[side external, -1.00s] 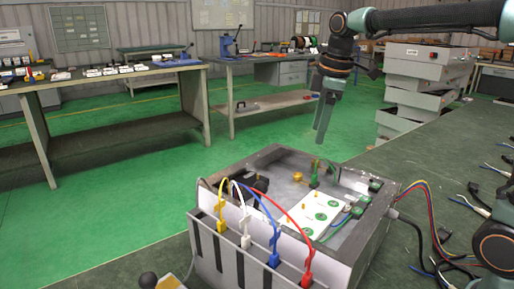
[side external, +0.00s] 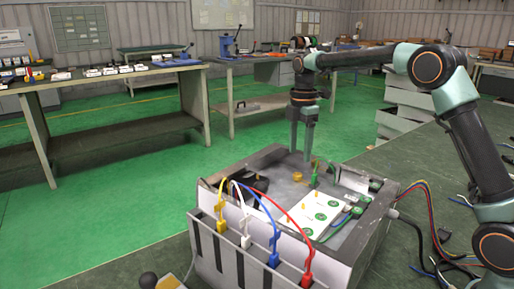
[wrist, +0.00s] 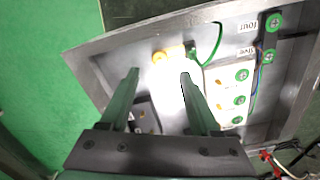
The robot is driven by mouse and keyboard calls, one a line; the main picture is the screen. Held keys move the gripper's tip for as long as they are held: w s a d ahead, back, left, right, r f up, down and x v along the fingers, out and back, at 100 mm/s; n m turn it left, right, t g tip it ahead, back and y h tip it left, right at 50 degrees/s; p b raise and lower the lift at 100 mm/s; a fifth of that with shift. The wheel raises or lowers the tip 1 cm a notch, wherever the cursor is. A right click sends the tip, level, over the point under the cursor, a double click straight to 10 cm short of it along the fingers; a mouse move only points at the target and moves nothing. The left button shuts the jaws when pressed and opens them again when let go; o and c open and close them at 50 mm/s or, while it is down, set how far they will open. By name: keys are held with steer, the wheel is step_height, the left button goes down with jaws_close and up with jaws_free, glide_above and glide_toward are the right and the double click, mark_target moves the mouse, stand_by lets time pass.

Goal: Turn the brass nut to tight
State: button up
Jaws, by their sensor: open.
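The brass nut (side external: 298,177) is a small golden piece on the grey floor of the open metal box, near its back wall. It also shows in the wrist view (wrist: 170,53), just beyond the fingertips. My gripper (side external: 300,154) is above the nut, pointing down, with its two fingers apart and nothing between them. There is clear space between the fingertips and the nut in the side view.
The metal box (side external: 340,268) stands on a green bench. A green post (side external: 314,175) with a green wire rises right of the nut. A white plate (side external: 312,213) with green terminals lies nearby. Yellow, white, blue and red leads (side external: 300,232) arch over the front wall.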

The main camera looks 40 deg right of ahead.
mark_target(298, 174)
step_height(298, 174, down, 7)
steer(key=shift+r, duration=0.2)
jaws_close()
